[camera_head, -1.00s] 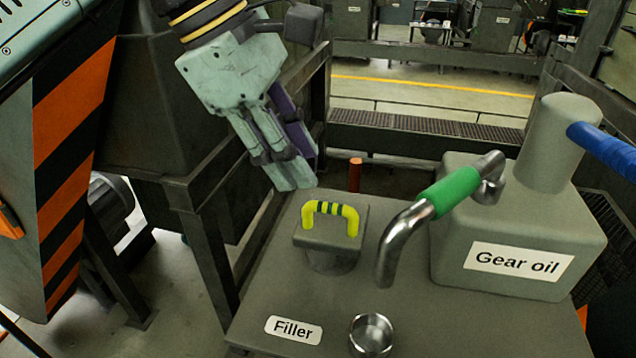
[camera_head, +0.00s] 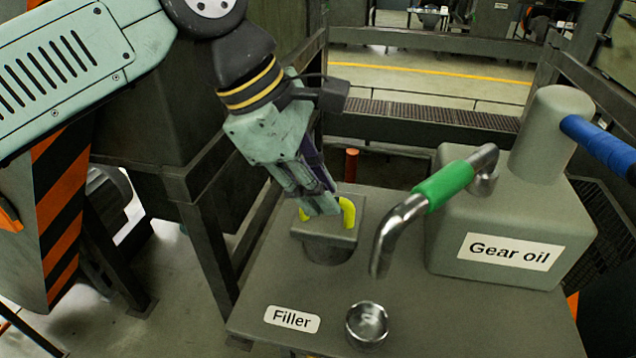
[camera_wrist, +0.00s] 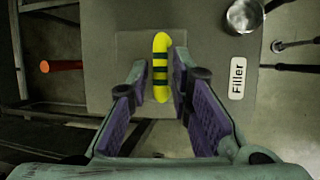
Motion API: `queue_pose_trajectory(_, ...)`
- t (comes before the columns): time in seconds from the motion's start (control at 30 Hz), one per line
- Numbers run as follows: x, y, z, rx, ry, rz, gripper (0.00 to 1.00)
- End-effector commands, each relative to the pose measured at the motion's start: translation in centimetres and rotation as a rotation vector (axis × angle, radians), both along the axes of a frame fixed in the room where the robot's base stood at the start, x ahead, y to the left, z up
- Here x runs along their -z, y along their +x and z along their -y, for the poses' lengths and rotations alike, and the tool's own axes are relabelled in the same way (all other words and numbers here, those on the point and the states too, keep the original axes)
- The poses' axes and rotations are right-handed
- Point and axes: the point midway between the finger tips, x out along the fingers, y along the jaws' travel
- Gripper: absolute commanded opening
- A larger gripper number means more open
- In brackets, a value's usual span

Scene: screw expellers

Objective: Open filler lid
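The filler lid (camera_head: 325,233) is a grey square cap on a short neck on the grey tabletop. Its yellow handle with dark stripes (camera_head: 348,212) stands on top, partly hidden by my gripper (camera_head: 322,205) in the head view. In the wrist view the handle (camera_wrist: 160,62) lies between the two purple-padded fingers of my gripper (camera_wrist: 162,85), with a gap on each side. The fingers are open and apart from it. The lid looks closed on its neck.
A "Filler" label (camera_head: 292,319) and a small metal cup (camera_head: 367,324) are at the table's front. A bent metal pipe with a green grip (camera_head: 443,186) rises to the right of the lid. The "Gear oil" can (camera_head: 510,220) with a blue handle (camera_head: 600,145) stands further right.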

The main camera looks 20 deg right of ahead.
Motion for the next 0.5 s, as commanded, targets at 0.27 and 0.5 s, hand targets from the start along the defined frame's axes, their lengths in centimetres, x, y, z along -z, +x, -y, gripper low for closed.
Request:
queue_pose_trajectory(0.27, -0.02, 0.01, 0.00, 0.000, 0.000, 0.000, 0.00)
queue_pose_trajectory(0.5, -0.03, 0.02, 0.00, 0.000, -0.001, 0.001, 0.00)
